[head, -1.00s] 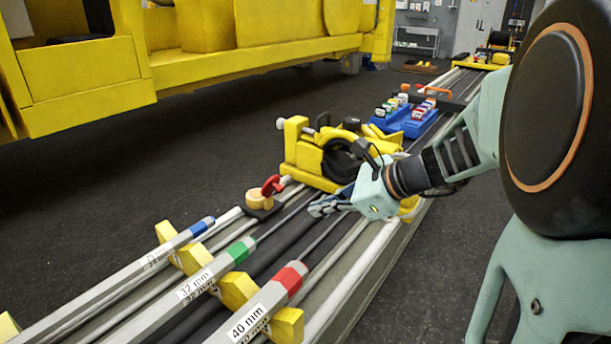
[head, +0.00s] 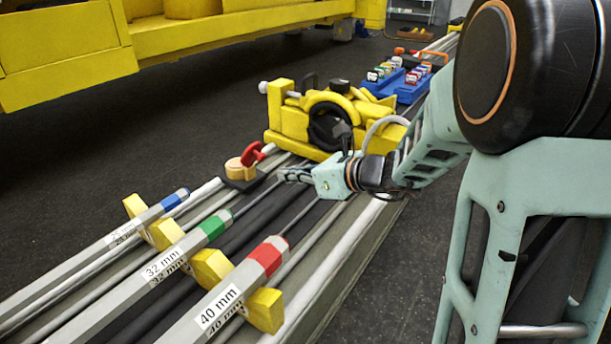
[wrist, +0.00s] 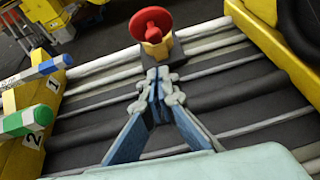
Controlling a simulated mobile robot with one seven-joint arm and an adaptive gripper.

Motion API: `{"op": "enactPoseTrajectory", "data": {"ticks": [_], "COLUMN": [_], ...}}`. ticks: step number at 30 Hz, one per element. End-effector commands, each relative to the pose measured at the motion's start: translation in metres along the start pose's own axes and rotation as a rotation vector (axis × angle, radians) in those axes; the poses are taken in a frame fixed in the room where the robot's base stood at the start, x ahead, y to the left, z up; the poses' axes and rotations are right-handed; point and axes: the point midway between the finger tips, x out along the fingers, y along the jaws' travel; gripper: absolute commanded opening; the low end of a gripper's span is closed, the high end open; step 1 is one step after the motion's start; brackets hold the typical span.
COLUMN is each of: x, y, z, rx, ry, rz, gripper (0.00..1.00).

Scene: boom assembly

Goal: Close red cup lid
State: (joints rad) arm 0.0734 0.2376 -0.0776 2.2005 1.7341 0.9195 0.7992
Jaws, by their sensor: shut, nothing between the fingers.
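The red cup lid (head: 252,153) stands tilted up, open, on a small tan-yellow cup (head: 235,169) with a dark base, set on the rails. In the wrist view the red lid (wrist: 151,22) shows as a round disc above the yellow cup (wrist: 156,49), straight beyond my fingertips. My gripper (head: 283,175) is to the right of the cup in the head view, pointing at it. In the wrist view its fingers (wrist: 159,76) are shut with nothing between them. The fingertips look close to the cup's base; I cannot tell whether they touch it.
A yellow clamp-like machine (head: 295,125) stands just behind my gripper. Bars with blue, green and red (head: 267,256) bands lie in yellow holders in front. Blue trays (head: 408,92) of small items sit farther back. Dark floor (head: 120,145) is clear at left.

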Motion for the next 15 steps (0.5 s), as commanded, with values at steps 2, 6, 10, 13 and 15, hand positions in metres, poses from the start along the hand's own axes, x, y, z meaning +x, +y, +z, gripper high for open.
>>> {"op": "enactPoseTrajectory", "data": {"ticks": [2,6,10,13,15], "x": [0.016,0.028,0.036,0.038,0.039], "y": [0.001,0.001,0.0,0.0,0.0], "z": [0.001,0.019,0.026,0.028,0.029], "rx": [-0.001,-0.003,-0.001,0.0,0.0], "ry": [0.001,-0.001,0.0,0.0,0.0], "rz": [0.003,0.001,0.0,-0.001,-0.001], "gripper": [0.0,0.0,0.0,0.0,0.0]}}
